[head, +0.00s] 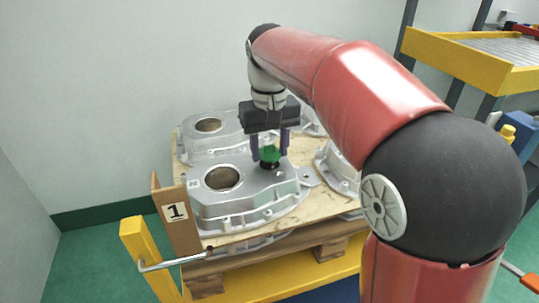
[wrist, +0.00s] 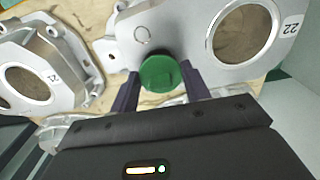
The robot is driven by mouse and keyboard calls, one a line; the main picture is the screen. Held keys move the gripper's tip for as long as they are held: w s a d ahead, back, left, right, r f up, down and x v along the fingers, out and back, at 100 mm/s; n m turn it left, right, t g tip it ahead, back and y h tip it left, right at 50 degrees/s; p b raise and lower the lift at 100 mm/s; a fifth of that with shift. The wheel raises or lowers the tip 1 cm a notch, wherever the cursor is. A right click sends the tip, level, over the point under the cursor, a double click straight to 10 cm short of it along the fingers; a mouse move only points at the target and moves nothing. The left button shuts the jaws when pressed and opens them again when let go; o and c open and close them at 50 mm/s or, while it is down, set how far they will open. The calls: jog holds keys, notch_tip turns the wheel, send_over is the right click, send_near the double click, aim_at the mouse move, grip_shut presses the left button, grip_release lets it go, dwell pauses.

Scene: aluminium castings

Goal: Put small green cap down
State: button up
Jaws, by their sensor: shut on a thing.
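The small green cap (head: 269,154) is round and sits between the two dark fingers of my gripper (head: 270,150). In the wrist view the green cap (wrist: 160,74) shows its top face, with my gripper's fingers (wrist: 160,92) on both sides of it. My gripper is shut on the cap and points down over the near casting (head: 240,205), right of its large round hole. A dark round spot shows just under the cap in the head view. I cannot tell whether the cap touches the casting.
Several aluminium castings lie on a wooden board (head: 225,241) on a pallet. A wooden post with a "1" sign (head: 176,212) and a yellow post (head: 148,255) stand at the near left corner. A yellow-framed rack (head: 460,62) stands at the right.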

aim_at(270, 155)
jog(key=shift+f, duration=0.85)
jog(key=shift+s+f+b, duration=0.15)
jog(key=shift+f+b, duration=0.25)
jog(key=shift+f, duration=0.4)
jog(key=o, duration=0.9)
jog(key=shift+c, duration=0.2)
jog(key=shift+o, duration=0.3)
notch_tip(270, 155, up, 14)
jog(key=p, duration=0.3)
jog(key=shift+f, duration=0.15)
jog(key=s+d+f+m+t, duration=0.2)
jog(key=s+d+f+t, duration=0.1)
jog(key=s+d, duration=0.6)
jog(key=s+d+f+m+t, duration=0.1)
jog(key=s+d+f, duration=0.3)
jog(key=s+f, duration=0.7)
jog(key=shift+d+f+t, duration=0.3)
jog(key=shift+d+t, duration=0.05)
jog(key=shift+t, duration=0.45)
